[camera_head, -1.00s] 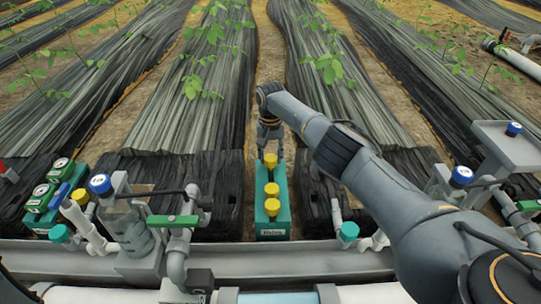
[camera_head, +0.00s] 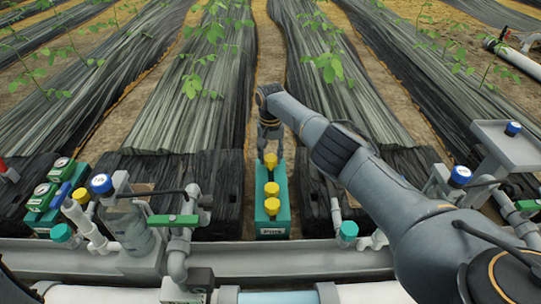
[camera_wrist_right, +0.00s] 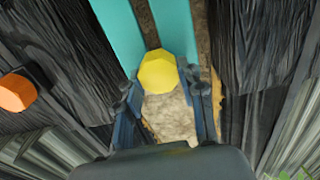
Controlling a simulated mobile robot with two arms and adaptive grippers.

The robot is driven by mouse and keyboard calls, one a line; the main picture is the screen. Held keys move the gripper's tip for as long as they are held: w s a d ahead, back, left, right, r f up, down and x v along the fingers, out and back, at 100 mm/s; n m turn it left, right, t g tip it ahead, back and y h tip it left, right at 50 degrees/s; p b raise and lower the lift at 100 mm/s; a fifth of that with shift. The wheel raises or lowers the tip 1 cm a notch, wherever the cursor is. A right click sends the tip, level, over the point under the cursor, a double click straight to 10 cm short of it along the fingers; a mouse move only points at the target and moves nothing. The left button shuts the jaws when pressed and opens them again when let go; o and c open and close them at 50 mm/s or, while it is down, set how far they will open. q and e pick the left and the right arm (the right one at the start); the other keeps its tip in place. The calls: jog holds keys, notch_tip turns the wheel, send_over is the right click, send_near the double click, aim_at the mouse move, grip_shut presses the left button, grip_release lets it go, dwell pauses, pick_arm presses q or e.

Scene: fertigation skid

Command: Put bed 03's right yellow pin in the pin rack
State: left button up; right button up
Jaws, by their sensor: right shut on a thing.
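The teal pin rack (camera_head: 281,222) stands in the gap between two black-covered beds, its label facing me. Two yellow pins, a middle one (camera_head: 271,189) and a front one (camera_head: 272,207), stand upright in it. My right gripper (camera_head: 270,152) points down at the rack's far end, shut on another yellow pin (camera_head: 270,161). In the right wrist view this pin's head (camera_wrist_right: 159,70) sits between my fingers (camera_wrist_right: 165,100), in front of the teal rack (camera_wrist_right: 175,22). Whether its lower end is seated in the rack is hidden. My left gripper is out of view.
A grey rail (camera_head: 320,260) runs along the front. Pipework with a green-handled valve (camera_head: 175,220) stands left of the rack, and a teal-capped pipe (camera_head: 347,232) stands right. A green gauge box (camera_head: 45,199) is at far left. An orange object (camera_wrist_right: 15,92) shows in the wrist view.

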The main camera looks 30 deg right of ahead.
jog(key=shift+f, duration=0.55)
jog(key=o, duration=1.2)
notch_tip(320, 180, up, 8)
jog(key=p, duration=0.7)
jog(key=shift+p, duration=0.4)
